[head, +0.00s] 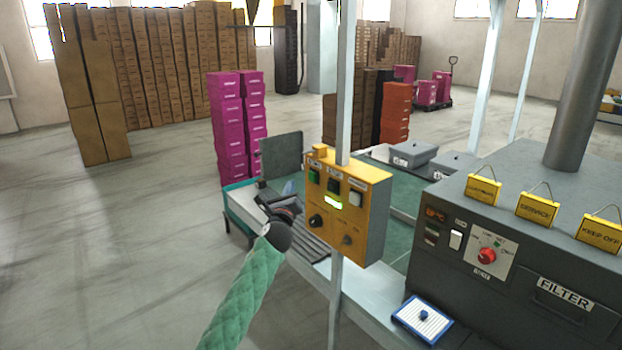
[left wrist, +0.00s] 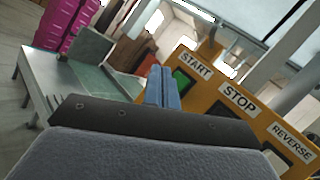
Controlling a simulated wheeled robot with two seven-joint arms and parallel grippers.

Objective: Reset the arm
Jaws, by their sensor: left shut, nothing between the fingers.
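My left arm, in a green quilted sleeve, comes up from the bottom of the head view. Its left gripper (head: 289,188) is just left of the yellow control box (head: 373,222). In the left wrist view the two blue fingers of the left gripper (left wrist: 162,76) are together with nothing between them. They point up beside the START button (left wrist: 182,80) of the box; whether they touch the box I cannot tell. STOP and REVERSE labels show further right. My right arm and gripper are not in view.
The control box is on a pale post (head: 345,90) by the conveyor table. A grey machine (head: 515,255) with yellow signs stands right, and a blue-framed white pad (head: 423,319) lies in front. Pink box stacks (head: 229,130) stand behind.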

